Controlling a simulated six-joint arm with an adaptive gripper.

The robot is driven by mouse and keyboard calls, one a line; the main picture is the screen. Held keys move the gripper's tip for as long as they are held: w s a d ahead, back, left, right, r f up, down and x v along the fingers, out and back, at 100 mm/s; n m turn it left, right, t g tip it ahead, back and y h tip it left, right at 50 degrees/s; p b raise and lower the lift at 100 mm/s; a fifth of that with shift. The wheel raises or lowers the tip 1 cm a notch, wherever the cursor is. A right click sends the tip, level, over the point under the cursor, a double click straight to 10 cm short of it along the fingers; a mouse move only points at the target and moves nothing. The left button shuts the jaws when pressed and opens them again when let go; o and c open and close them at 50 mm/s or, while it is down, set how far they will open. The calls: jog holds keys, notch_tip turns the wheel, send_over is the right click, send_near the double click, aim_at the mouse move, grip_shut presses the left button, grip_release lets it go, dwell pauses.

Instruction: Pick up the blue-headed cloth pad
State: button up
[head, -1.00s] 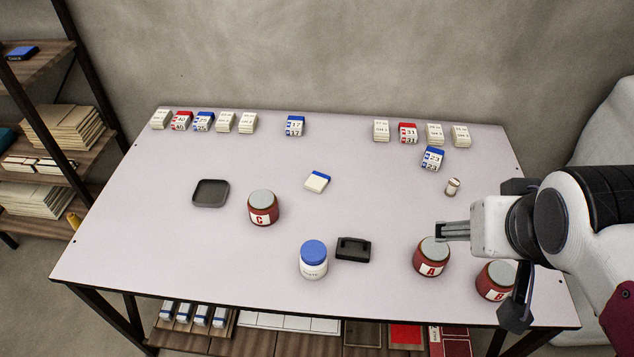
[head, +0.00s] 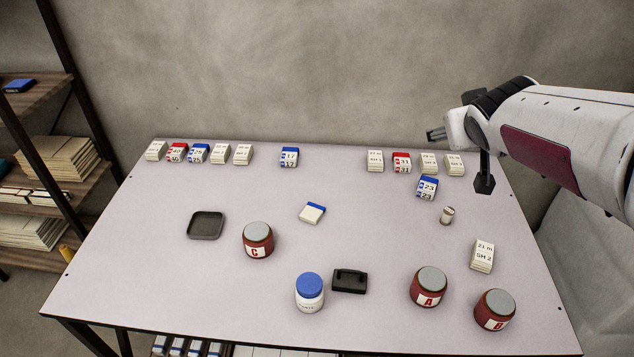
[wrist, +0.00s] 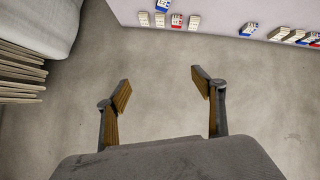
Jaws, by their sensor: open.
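A small white pad with a blue end (head: 313,213) lies flat near the middle of the table (head: 150,260), apart from other objects. Its size and look fit a cloth pad with a blue head; its material is hard to tell. My gripper (head: 434,134) is high at the back right, above the back edge and well away from the pad. In the wrist view my gripper (wrist: 160,88) is open, with nothing between its fingers. The pad does not show there.
White, red and blue-topped number blocks line the back edge, including block 17 (head: 289,157). Block 23 (head: 427,188) also has a blue top. Jars C (head: 258,240), A (head: 429,287) and B (head: 494,310), a dark tray (head: 206,226), blue-lidded bottle (head: 309,292) and black object (head: 350,281) stand around.

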jog(key=w+a+f+n+y, duration=0.2)
jog(key=w+a+f, duration=0.15)
jog(key=w, duration=0.35)
jog(key=w+a+f+n+t+y, duration=0.1)
jog(key=w+a+f+n+y, duration=0.15)
jog(key=w+f, duration=0.35)
jog(key=w+a+f+n+y, duration=0.1)
jog(key=w+a+f+y, duration=0.2)
jog(key=w, duration=0.6)
jog(key=n+g+y, duration=0.6)
jog(key=g, duration=0.1)
send_near(314, 212)
jog(key=shift+s+a+f, duration=0.1)
jog(key=shift+f, duration=0.05)
jog(key=shift+x, duration=1.3)
jog(key=shift+m, duration=0.25)
jog(key=shift+x, duration=2.6)
